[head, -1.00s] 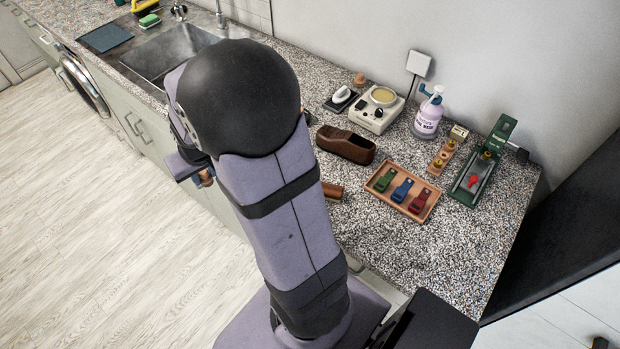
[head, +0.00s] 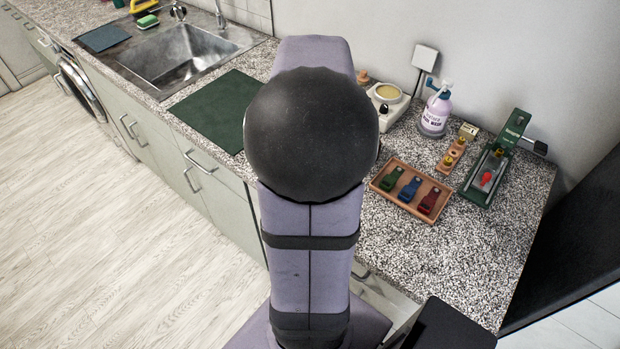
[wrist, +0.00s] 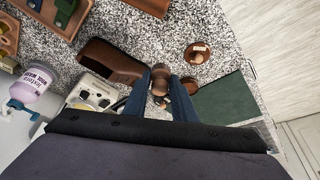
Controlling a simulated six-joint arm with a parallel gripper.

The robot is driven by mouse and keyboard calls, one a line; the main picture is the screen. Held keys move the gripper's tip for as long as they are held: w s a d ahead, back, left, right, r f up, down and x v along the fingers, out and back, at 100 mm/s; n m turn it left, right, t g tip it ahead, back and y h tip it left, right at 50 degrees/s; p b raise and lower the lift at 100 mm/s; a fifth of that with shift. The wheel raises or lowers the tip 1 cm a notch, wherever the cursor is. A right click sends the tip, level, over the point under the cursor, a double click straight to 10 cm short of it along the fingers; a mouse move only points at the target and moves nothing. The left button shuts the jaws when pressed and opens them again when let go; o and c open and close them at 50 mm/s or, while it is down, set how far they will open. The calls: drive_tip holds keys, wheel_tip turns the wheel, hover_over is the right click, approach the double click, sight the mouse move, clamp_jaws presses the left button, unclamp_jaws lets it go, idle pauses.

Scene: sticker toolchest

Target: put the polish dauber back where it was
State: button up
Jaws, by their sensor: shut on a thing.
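In the wrist view my gripper (wrist: 162,88) is shut on a brown, round-ended piece that I take to be the polish dauber (wrist: 160,72). It is held upward of the counter as far as I can tell; the fingers hide its lower part. In the head view my arm hides both gripper and dauber. A brown round disc with a paler knob (wrist: 197,53) sits on the counter near the green mat (wrist: 225,103). A brown shoe (wrist: 108,62) lies to the left of the dauber in the wrist view.
A wooden tray (head: 376,184) holds green, blue and red pieces. Behind it stand a white warmer (head: 388,108), a pump bottle (head: 434,115) and a green clamp-like tool (head: 488,170). The green mat also shows in the head view (head: 212,108), bare, beside the sink (head: 180,62).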

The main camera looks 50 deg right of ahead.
drive_tip(key=shift+s+a+f+n, duration=0.2)
drive_tip(key=shift+a+f+n, duration=0.1)
drive_tip(key=shift+a, duration=0.25)
drive_tip(key=shift+s+a+f+n, duration=0.2)
drive_tip(key=shift+a+n, duration=0.1)
drive_tip(key=shift+a, duration=0.25)
drive_tip(key=shift+f, duration=4.95)
drive_tip(key=shift+f, duration=0.1)
drive_tip(key=shift+f, duration=0.15)
drive_tip(key=o, duration=0.9)
drive_tip(key=shift+o, duration=0.2)
drive_tip(key=shift+r, duration=0.2)
